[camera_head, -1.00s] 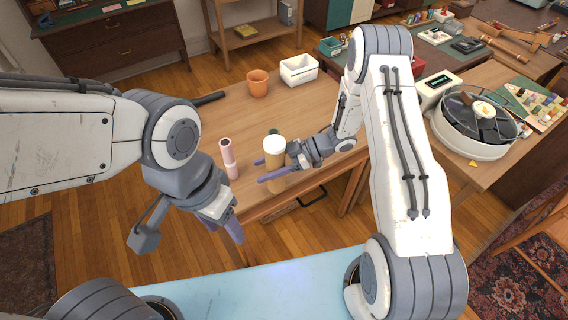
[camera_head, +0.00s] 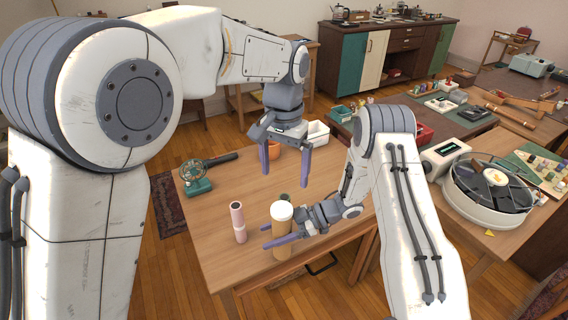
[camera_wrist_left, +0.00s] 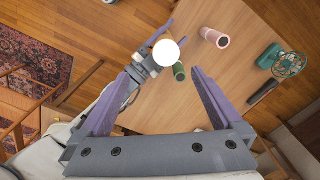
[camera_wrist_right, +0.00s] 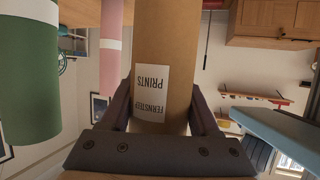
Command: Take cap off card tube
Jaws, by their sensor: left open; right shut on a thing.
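The card tube (camera_head: 282,238) is a brown upright cylinder near the front of the wooden table. Its white cap (camera_head: 282,211) sits on the top end and shows as a white disc in the left wrist view (camera_wrist_left: 166,53). My right gripper (camera_head: 268,237) is shut around the tube's side; in the right wrist view the tube (camera_wrist_right: 163,60) with its printed label stands between the fingers. My left gripper (camera_head: 285,170) is open and empty, pointing down, above and behind the cap. In the left wrist view the cap lies beyond its spread fingers.
A pink tube (camera_head: 238,222) stands left of the card tube. A green tube (camera_wrist_left: 179,71) stands close behind it. The table's middle is clear.

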